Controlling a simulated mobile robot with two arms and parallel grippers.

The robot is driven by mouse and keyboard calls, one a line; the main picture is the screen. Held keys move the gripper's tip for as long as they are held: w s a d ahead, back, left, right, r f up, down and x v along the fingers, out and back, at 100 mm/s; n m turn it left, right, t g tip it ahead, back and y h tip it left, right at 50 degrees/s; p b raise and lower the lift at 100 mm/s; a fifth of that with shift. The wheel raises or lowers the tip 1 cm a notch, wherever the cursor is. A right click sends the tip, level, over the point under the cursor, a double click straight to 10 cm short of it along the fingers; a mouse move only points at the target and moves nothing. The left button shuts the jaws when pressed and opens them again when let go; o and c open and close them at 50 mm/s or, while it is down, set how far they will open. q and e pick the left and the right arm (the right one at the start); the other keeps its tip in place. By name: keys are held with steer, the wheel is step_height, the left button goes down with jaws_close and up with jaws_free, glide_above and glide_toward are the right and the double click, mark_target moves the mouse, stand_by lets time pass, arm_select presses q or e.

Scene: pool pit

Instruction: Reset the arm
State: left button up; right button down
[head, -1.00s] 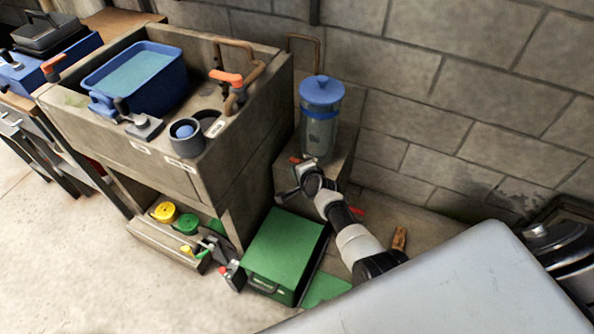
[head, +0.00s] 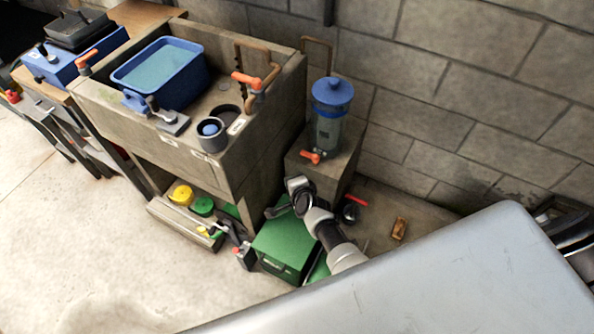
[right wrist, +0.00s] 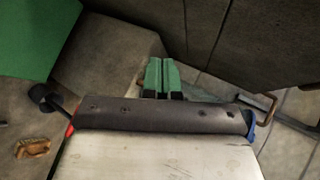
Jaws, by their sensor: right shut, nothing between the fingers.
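My right arm reaches in from the lower right in the head view. Its gripper (head: 280,210) hangs over the green box, in front of the stone block with the blue-lidded canister. In the right wrist view the two green fingers (right wrist: 161,75) are together, with nothing between them. My left gripper is in neither view.
The blue-lidded clear canister (head: 328,115) with an orange tap stands on a stone block (head: 345,165). The green box (head: 287,247) is on the floor below. A stone sink (head: 225,165) holds a blue basin (head: 165,72). A brown object (head: 399,228) lies near the wall.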

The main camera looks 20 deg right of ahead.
steer(key=shift+s+a+r, duration=0.2)
steer(key=shift+s+a, duration=0.05)
steer(key=shift+a, duration=0.05)
stand_by(0.5)
steer(key=s+f+n+g+p, duration=0.1)
steer(key=s+f+n+g, duration=0.2)
steer(key=s+f+n, duration=0.55)
steer(key=s+d+f+n+g, duration=0.2)
steer(key=s+f+n, duration=0.1)
steer(key=s, duration=0.9)
steer(key=s+d+f+n+g+p, duration=0.1)
steer(key=s+d+f+n+g, duration=0.1)
steer(key=s, duration=1.1)
steer(key=s+d+f+n+g, duration=0.2)
steer(key=s+f+n+g, duration=0.2)
steer(key=s, duration=0.9)
step_height(320, 180, down, 3)
steer(key=shift+s+d+r+n+h+p, duration=0.1)
steer(key=shift+s+d+n+h+p, duration=0.2)
steer(key=shift+n, duration=0.85)
